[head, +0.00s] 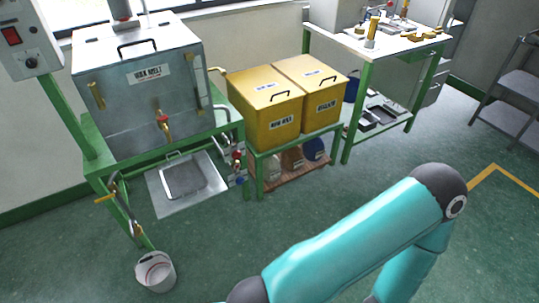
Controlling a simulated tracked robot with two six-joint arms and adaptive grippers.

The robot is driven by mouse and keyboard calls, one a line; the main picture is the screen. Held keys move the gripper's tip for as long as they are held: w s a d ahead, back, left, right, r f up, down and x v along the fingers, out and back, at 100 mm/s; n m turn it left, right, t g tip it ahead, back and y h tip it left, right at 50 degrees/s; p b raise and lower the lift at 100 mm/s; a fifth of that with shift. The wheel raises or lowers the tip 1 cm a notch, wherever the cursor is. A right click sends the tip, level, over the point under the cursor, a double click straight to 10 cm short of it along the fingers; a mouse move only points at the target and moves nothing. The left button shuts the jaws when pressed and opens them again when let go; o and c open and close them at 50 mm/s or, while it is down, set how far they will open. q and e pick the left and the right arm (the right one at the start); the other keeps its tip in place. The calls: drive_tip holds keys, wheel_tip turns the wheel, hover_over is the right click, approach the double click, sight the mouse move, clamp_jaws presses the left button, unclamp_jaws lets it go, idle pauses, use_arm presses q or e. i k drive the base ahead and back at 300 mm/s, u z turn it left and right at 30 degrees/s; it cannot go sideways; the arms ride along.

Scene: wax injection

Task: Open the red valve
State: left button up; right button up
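A steel tank labelled "WAX MELT" (137,85) stands on a green frame at the left. A brass tap with a small red part (163,120) sticks out of its front. A valve with a red handle (238,157) is on the pipework at the tank's lower right, with a blue part (239,180) below it. These parts are small, and I cannot tell how far either valve is turned. Neither of my grippers is in view. One of my teal arms crosses the lower right, and its gripper end is out of sight.
A metal tray (183,178) lies below the tank tap. A white bucket (155,271) stands on the floor at the lower left. Two yellow boxes (272,110) sit on a green stand right of the tank. A workbench (362,47) is behind. Green floor is clear in the middle.

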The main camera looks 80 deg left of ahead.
sight(237, 154)
drive_tip(key=z, duration=0.4)
drive_tip(key=i, duration=0.5)
drive_tip(key=u, duration=2.3)
drive_tip(key=i, duration=0.3)
drive_tip(key=u, duration=1.95)
drive_tip(key=k, duration=0.4)
drive_tip(key=u, duration=0.6)
drive_tip(key=i, duration=1.45)
drive_tip(key=z, duration=0.4)
